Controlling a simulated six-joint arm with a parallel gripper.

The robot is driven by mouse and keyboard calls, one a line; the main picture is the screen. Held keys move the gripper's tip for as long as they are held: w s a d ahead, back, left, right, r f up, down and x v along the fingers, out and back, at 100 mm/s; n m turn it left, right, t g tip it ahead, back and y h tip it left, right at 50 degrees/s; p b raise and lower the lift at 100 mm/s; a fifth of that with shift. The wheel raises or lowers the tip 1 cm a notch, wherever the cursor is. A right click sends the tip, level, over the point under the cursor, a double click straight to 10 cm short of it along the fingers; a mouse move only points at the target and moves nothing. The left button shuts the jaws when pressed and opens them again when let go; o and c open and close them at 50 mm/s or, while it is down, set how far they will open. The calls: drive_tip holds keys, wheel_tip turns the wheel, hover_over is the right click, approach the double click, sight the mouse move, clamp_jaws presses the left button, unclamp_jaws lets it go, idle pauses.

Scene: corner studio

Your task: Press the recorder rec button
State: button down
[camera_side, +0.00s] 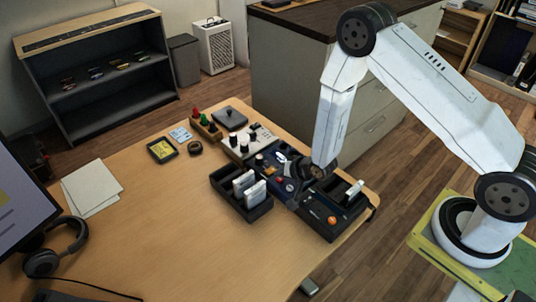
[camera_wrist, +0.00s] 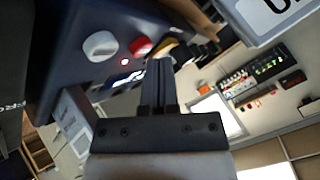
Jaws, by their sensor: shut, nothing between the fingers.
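The recorder (camera_wrist: 75,60) is a dark blue box filling the upper left of the wrist view. Its face carries a white knob (camera_wrist: 99,46), a red button (camera_wrist: 141,47), a small lit red light (camera_wrist: 125,62) and a lit display partly cut by my gripper. No label reading "rec" is legible. My gripper (camera_wrist: 160,64) is shut and empty, its tips close beside the red button in the picture; I cannot tell whether they touch. In the side view my gripper (camera_side: 291,198) is low over the dark devices, and the arm hides part of the recorder.
A black tray (camera_side: 228,194) with white cases stands left of my gripper. A dark box with an orange knob (camera_side: 332,220) lies to the right. A white knobbed panel (camera_side: 240,142) is behind. Headphones (camera_side: 58,252) and paper (camera_side: 91,188) lie left; the front middle table (camera_side: 160,240) is clear.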

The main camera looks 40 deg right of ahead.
sight(281, 180)
drive_tip(key=shift+r, duration=0.1)
drive_tip(key=shift+r, duration=2.85)
drive_tip(key=shift+r, duration=0.15)
drive_tip(key=s+d+r+n+g+h, duration=0.1)
drive_tip(key=s+r+n+g, duration=0.5)
drive_tip(key=s+r, duration=0.8)
drive_tip(key=shift+s+d+r+n+g, duration=0.35)
drive_tip(key=shift+s+d+n, duration=0.4)
drive_tip(key=shift+s, duration=0.75)
drive_tip(key=shift+a, duration=0.15)
